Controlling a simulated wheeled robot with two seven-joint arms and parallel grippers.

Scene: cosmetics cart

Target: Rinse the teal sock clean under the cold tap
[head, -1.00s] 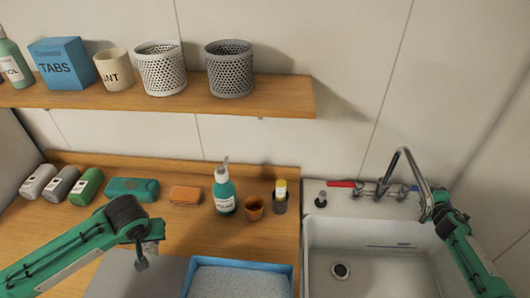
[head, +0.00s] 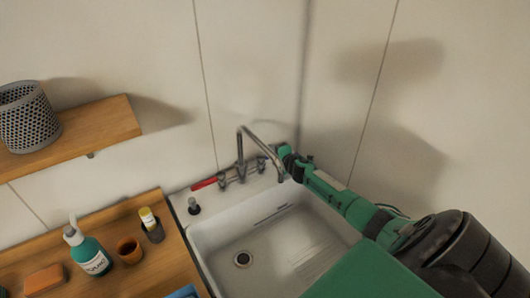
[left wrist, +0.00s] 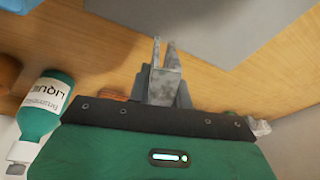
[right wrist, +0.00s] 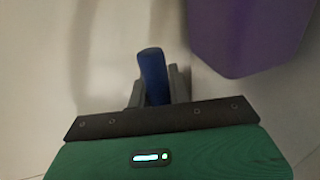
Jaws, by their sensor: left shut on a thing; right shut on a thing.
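The sink basin (head: 219,240) is at the lower middle of the head view, with the curved metal tap (head: 258,129) behind it. My right gripper (head: 287,160) reaches in from the right beside the spout. In the right wrist view it is shut on a blue tap lever (right wrist: 151,62). I cannot make out running water. My left gripper (left wrist: 163,48) is outside the head view. Its wrist view shows it over the wooden counter (left wrist: 105,40), its jaws almost together on something small and greyish that I cannot identify. I do not see a teal sock now.
The red tap lever (head: 204,184) is left of the spout. A teal pump bottle (head: 91,256), brown cup (head: 130,250), yellow-capped container (head: 151,225) and orange block (head: 43,281) stand left of the sink. A purple thing (right wrist: 245,35) is close to my right gripper.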

